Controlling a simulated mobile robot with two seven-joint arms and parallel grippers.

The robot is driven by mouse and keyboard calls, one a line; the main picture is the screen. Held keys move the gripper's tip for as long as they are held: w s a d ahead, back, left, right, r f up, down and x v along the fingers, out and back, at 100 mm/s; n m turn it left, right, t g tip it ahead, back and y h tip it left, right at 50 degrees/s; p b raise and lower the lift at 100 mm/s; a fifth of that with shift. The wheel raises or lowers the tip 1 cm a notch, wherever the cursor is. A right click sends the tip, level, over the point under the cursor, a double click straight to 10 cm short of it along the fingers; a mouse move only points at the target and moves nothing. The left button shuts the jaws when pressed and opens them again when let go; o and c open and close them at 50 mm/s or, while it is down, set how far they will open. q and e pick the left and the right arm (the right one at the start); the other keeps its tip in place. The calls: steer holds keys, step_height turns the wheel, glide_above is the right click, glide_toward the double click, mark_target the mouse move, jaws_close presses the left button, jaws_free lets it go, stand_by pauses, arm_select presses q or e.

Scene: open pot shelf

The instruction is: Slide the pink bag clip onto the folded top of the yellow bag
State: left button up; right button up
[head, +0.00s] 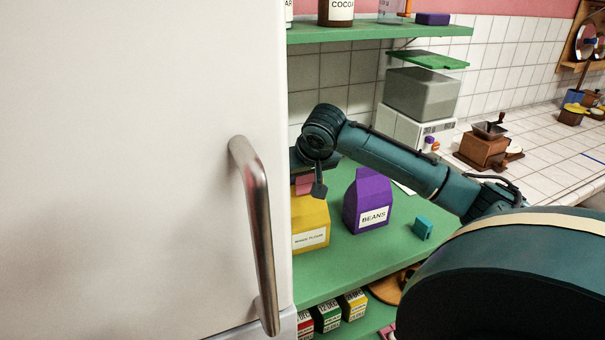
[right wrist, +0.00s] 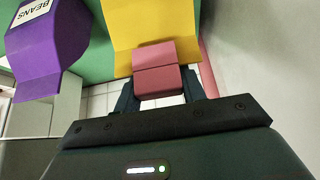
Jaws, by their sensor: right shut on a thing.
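The yellow bag (head: 312,221) stands on the green shelf, partly hidden by the white door; it also shows in the right wrist view (right wrist: 152,22). The pink bag clip (right wrist: 157,68) is at the top edge of the yellow bag, and a small part shows in the head view (head: 304,186). My right gripper (right wrist: 160,92) is shut on the clip, with one finger at each side; in the head view it (head: 311,181) is just above the bag. I cannot tell whether the folded top is inside the clip. My left gripper is not in view.
A purple beans bag (head: 368,204) stands right of the yellow bag, with a teal clip (head: 423,229) farther right. A white door (head: 140,170) with a metal handle (head: 258,225) fills the left. A grey container (head: 422,94) stands behind my arm. The green shelf's front (head: 340,270) is clear.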

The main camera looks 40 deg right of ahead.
steer(key=o, duration=1)
steer(key=shift+o, duration=0.2)
steer(key=v, duration=1.3)
